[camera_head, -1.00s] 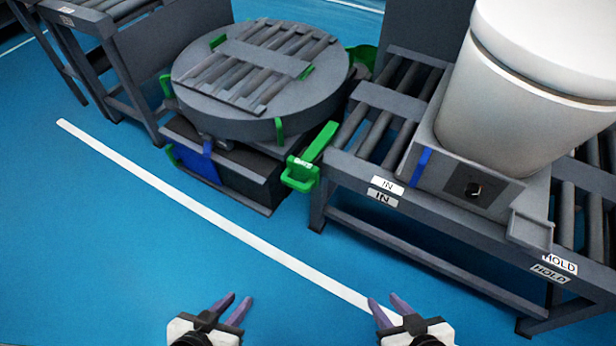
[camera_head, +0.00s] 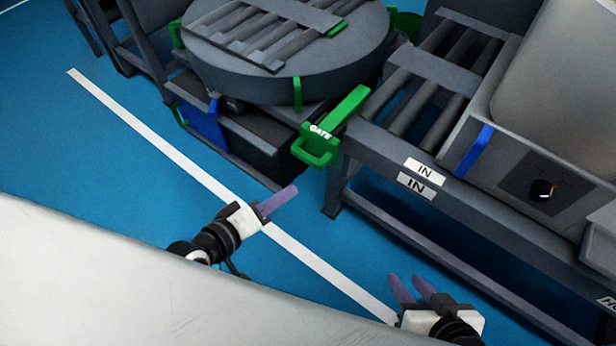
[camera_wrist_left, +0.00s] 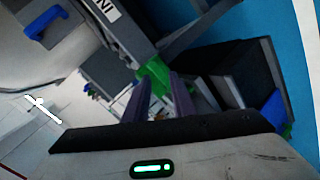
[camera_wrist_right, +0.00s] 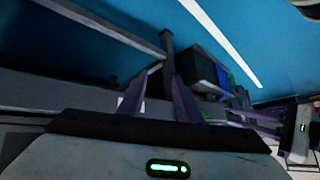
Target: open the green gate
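The green gate (camera_head: 344,109) is a green bar labelled GATE with a looped handle (camera_head: 317,152), at the end of the grey roller conveyor beside the turntable. In the left wrist view green of the gate (camera_wrist_left: 155,72) shows between and beyond my fingers. My left gripper (camera_head: 285,201) is below and left of the handle, apart from it, pointing toward it; its two fingers stand apart and empty in the left wrist view. My right gripper (camera_head: 406,281) is lower right, in front of the conveyor, open and empty, away from the gate.
A round grey turntable (camera_head: 240,75) stands left of the gate. The conveyor frame (camera_head: 455,205), labelled IN, runs to the right and carries a box with a black knob (camera_head: 542,190) and a large pale object (camera_head: 560,75). Blue floor (camera_head: 110,165) with a white line is clear in front.

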